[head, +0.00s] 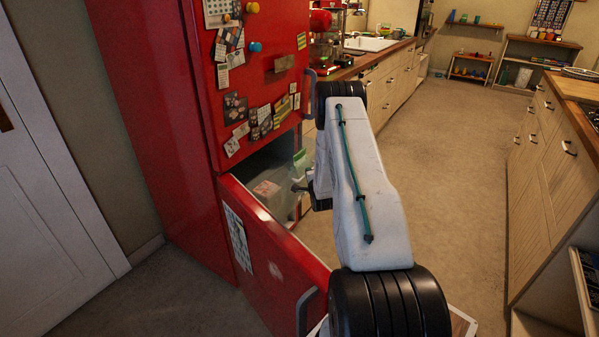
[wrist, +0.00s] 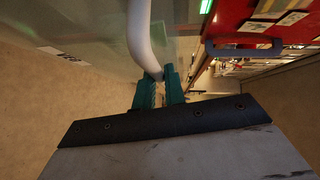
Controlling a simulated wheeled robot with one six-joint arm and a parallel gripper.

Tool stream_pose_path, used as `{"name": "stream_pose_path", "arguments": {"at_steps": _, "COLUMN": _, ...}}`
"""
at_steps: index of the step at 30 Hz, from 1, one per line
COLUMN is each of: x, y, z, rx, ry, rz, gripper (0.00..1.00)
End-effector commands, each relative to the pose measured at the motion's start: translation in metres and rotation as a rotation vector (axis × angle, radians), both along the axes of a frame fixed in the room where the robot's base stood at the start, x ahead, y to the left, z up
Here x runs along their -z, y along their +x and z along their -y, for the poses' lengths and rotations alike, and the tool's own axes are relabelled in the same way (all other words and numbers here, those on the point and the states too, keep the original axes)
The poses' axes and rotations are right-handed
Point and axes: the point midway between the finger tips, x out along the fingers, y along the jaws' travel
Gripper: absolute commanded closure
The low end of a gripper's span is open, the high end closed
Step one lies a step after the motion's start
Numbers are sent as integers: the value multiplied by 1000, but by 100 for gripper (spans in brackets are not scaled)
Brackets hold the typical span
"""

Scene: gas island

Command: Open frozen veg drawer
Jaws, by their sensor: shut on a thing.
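The red fridge (head: 150,100) has its lower door (head: 270,255) swung open. Inside the opening is a pale, see-through drawer (head: 284,205), with a pinkish pack (head: 266,188) and a green-and-white pack (head: 300,160) showing there. In the wrist view the drawer's clear front (wrist: 90,25) carries a small white label (wrist: 62,53), too small to read. A pale curved handle (wrist: 140,35) runs down between the teal fingers of my gripper (wrist: 159,92); they are shut on its lower end. In the head view my arm mostly hides my gripper and the handle. I cannot tell how far the drawer is out.
The open lower door stands close to my arm, its grey handle (head: 307,312) at the front. The shut upper door (head: 265,40) has magnets, notes and a handle (head: 309,82). Wooden counters (head: 560,165) stand at right. Bare floor (head: 450,160) lies between.

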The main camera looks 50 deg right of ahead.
Motion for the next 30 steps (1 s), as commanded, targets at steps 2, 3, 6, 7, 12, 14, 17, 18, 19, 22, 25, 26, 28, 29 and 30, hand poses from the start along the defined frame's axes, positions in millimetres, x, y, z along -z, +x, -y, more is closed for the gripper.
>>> {"name": "stream_pose_path", "arguments": {"at_steps": 2, "x": 0, "y": -10, "z": 3, "rx": 2, "ry": 2, "rz": -1, "gripper": 100}}
{"name": "stream_pose_path", "arguments": {"at_steps": 3, "x": 0, "y": -14, "z": 3, "rx": 2, "ry": 2, "rz": -1, "gripper": 100}}
{"name": "stream_pose_path", "arguments": {"at_steps": 6, "x": 0, "y": -22, "z": 5, "rx": 2, "ry": 0, "rz": 1, "gripper": 100}}
{"name": "stream_pose_path", "arguments": {"at_steps": 7, "x": 0, "y": -24, "z": 5, "rx": 2, "ry": 1, "rz": 0, "gripper": 100}}
{"name": "stream_pose_path", "arguments": {"at_steps": 12, "x": 0, "y": -31, "z": 6, "rx": 1, "ry": 1, "rz": -2, "gripper": 100}}
{"name": "stream_pose_path", "arguments": {"at_steps": 14, "x": 0, "y": -32, "z": 6, "rx": 1, "ry": 0, "rz": -1, "gripper": 100}}
{"name": "stream_pose_path", "arguments": {"at_steps": 17, "x": 0, "y": -32, "z": 6, "rx": 1, "ry": 0, "rz": -1, "gripper": 100}}
{"name": "stream_pose_path", "arguments": {"at_steps": 18, "x": 0, "y": -32, "z": 7, "rx": 1, "ry": 0, "rz": -1, "gripper": 100}}
{"name": "stream_pose_path", "arguments": {"at_steps": 19, "x": 0, "y": -32, "z": 6, "rx": 1, "ry": 0, "rz": -1, "gripper": 100}}
{"name": "stream_pose_path", "arguments": {"at_steps": 22, "x": 0, "y": -32, "z": 7, "rx": 1, "ry": 0, "rz": -1, "gripper": 100}}
{"name": "stream_pose_path", "arguments": {"at_steps": 25, "x": 0, "y": -32, "z": 7, "rx": 1, "ry": 0, "rz": -1, "gripper": 100}}
{"name": "stream_pose_path", "arguments": {"at_steps": 26, "x": 0, "y": -32, "z": 7, "rx": 1, "ry": 0, "rz": -1, "gripper": 80}}
{"name": "stream_pose_path", "arguments": {"at_steps": 28, "x": 0, "y": -32, "z": 7, "rx": 1, "ry": 0, "rz": -1, "gripper": 67}}
{"name": "stream_pose_path", "arguments": {"at_steps": 29, "x": 0, "y": -32, "z": 7, "rx": 1, "ry": 0, "rz": -1, "gripper": 67}}
{"name": "stream_pose_path", "arguments": {"at_steps": 30, "x": 0, "y": -32, "z": 7, "rx": 1, "ry": 0, "rz": -1, "gripper": 67}}
